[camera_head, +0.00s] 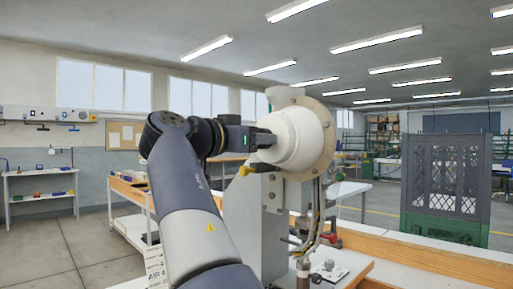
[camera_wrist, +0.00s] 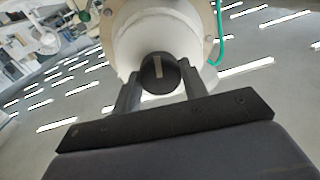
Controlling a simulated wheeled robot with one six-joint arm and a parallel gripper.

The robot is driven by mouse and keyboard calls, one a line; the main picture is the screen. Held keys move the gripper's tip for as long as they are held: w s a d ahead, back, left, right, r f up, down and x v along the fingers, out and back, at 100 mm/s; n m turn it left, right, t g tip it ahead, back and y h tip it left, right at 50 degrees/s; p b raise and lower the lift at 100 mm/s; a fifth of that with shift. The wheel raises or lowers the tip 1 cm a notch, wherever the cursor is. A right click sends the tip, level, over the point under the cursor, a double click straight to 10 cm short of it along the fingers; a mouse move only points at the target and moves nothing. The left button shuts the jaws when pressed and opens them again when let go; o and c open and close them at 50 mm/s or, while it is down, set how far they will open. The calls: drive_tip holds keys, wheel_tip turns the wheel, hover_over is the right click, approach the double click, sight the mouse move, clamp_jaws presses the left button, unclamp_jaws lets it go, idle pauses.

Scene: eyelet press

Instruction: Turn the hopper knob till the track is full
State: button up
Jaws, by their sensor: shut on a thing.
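The hopper (camera_head: 302,138) is a white rounded drum on a tan plate at the upper part of the press; its white face also fills the upper middle of the wrist view (camera_wrist: 155,28). The hopper knob (camera_wrist: 158,73) is black and round with a pale line, which stands nearly upright in the wrist view. My gripper (camera_wrist: 159,84) has one finger on each side of the knob and is shut on it. In the head view my gripper (camera_head: 262,139) meets the hopper's left side and hides the knob. I cannot make out the track or how full it is.
The grey press body (camera_head: 245,222) stands below the hopper, with a yellow-tipped part (camera_head: 257,170) close under my gripper. Thin tubes hang at its right. A wooden-edged bench (camera_head: 425,257) runs to the right, before a dark mesh crate (camera_head: 446,180). The floor at left is open.

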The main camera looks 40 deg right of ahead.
drive_tip(key=shift+f+m+b, duration=0.15)
drive_tip(key=shift+m+b, duration=1.5)
drive_tip(key=shift+m, duration=2.55)
drive_tip(key=o, duration=1)
drive_tip(key=a, duration=0.7)
drive_tip(key=s+a, duration=0.1)
drive_tip(key=a, duration=0.2)
drive_tip(key=shift+a+f, duration=0.1)
drive_tip(key=shift+a, duration=0.3)
drive_tip(key=shift+d, duration=0.1)
